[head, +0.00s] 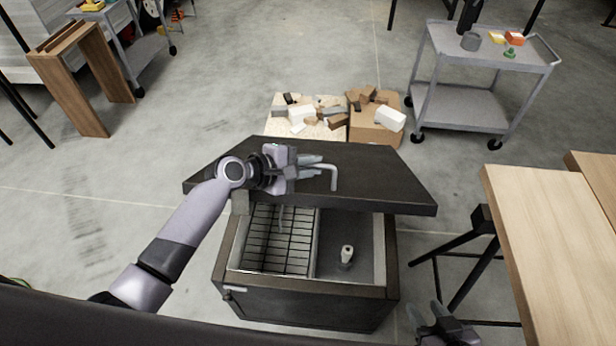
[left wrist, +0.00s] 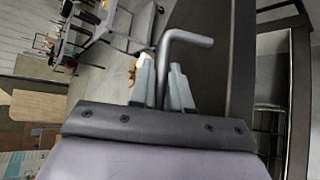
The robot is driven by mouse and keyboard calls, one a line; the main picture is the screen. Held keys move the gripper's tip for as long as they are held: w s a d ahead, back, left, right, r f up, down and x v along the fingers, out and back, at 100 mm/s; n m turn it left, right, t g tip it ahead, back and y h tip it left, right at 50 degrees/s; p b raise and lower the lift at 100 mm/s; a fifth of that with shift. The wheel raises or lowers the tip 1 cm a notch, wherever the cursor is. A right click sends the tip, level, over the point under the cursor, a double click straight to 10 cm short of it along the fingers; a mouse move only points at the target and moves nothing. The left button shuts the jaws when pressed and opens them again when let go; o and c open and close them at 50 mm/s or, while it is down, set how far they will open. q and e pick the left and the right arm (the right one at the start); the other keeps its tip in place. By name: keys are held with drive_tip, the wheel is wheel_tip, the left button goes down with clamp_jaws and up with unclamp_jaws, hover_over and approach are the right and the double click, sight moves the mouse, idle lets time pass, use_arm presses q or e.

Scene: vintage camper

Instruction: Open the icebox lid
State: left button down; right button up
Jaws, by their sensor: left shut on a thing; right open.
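The icebox (head: 305,307) is a dark chest in the middle of the head view. Its dark lid (head: 385,172) is raised and tilted back, so the inside shows, with a wire rack (head: 272,245) at left and a small pale item (head: 346,254) at right. The lid's grey bent handle (head: 334,175) also shows in the left wrist view (left wrist: 187,38). My left gripper (head: 318,165) is shut on the handle, its fingers either side of the bar. My right gripper (head: 440,325) is open and empty, low at the right of the icebox, partly cut off by the frame.
A grey cart (head: 470,105) is at back right, a wooden table (head: 545,235) at right. A wooden frame (head: 75,80) stands at back left. The floor left of the icebox is clear.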

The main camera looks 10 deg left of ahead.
use_arm(q)
drive_tip(key=shift+w+r, duration=0.95)
drive_tip(key=shift+r, duration=0.25)
drive_tip(key=c, duration=1.2)
unclamp_jaws()
drive_tip(key=shift+f, duration=0.2)
drive_tip(key=shift+s+a, duration=0.15)
drive_tip(key=shift+r+p+v, duration=0.2)
drive_tip(key=shift+p+v, duration=0.2)
drive_tip(key=shift+v, duration=3.05)
